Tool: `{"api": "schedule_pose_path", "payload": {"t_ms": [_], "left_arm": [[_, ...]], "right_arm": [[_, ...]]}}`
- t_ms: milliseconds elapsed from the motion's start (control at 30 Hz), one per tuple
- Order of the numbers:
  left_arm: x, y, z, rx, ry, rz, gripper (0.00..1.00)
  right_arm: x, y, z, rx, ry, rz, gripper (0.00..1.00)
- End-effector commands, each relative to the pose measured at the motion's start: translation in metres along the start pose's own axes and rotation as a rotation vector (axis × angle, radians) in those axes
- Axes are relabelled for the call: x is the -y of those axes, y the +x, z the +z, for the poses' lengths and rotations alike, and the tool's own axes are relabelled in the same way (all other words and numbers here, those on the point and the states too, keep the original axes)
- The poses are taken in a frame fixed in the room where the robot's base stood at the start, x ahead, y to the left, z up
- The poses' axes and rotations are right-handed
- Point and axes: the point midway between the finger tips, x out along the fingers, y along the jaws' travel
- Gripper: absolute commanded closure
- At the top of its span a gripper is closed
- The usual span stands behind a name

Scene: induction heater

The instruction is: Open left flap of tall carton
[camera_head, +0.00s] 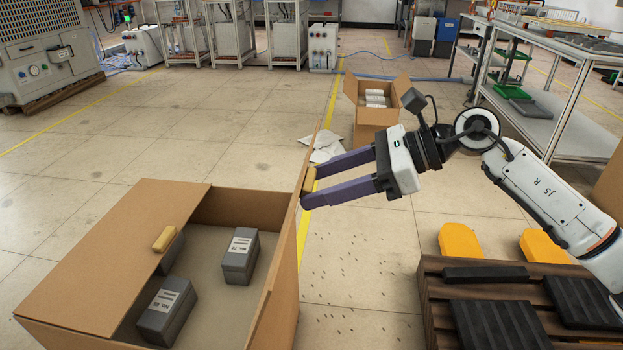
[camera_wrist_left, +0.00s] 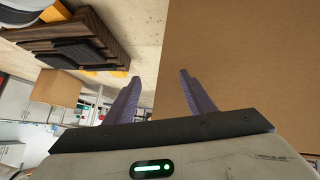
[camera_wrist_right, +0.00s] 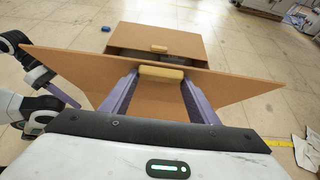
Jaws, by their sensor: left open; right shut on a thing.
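The tall carton (camera_head: 281,297) stands on the floor at lower left in the head view. Its left flap (camera_head: 115,252) lies flat over the left half of the opening, with a tan handle (camera_head: 164,239) near its inner edge. The right flap (camera_head: 316,150) stands raised. My right gripper (camera_head: 311,186) is shut on the tan handle of that raised flap, which also shows in the right wrist view (camera_wrist_right: 162,73). My left gripper (camera_wrist_left: 162,76) is open and empty, beside a plain cardboard surface (camera_wrist_left: 250,60); the head view does not show it.
Grey labelled boxes (camera_head: 239,257) lie inside the carton. A smaller open carton (camera_head: 377,125) stands farther back. A wooden pallet (camera_head: 432,300) with dark slabs and yellow parts (camera_head: 459,241) is at right. A metal shelf (camera_head: 560,120) stands behind.

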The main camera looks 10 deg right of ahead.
Motion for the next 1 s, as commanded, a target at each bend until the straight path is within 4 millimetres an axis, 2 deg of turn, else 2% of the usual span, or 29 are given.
{"api": "schedule_pose_path", "payload": {"t_ms": [33, 533, 567, 667, 1000], "left_arm": [[-0.0004, 0.0004, 0.0004, -0.004, -0.001, 0.002, 0.51], [-0.0020, -0.0002, -0.0003, -0.007, -0.002, 0.006, 0.51], [-0.0020, -0.0001, -0.0001, -0.007, -0.002, 0.006, 0.51], [-0.0020, 0.0002, 0.0004, -0.006, -0.002, 0.006, 0.51], [-0.0021, -0.0004, 0.0000, -0.003, -0.002, 0.006, 0.51]], "right_arm": [[-0.0006, 0.0042, -0.0195, -0.035, 0.009, 0.006, 0.86], [-0.0004, 0.0025, -0.0218, -0.034, 0.010, 0.007, 0.86], [-0.0004, 0.0026, -0.0218, -0.034, 0.010, 0.008, 0.44], [-0.0008, 0.0023, -0.0200, -0.031, 0.009, 0.008, 0.27], [-0.0005, -0.0021, -0.0139, -0.021, 0.005, 0.005, 0.27]]}}
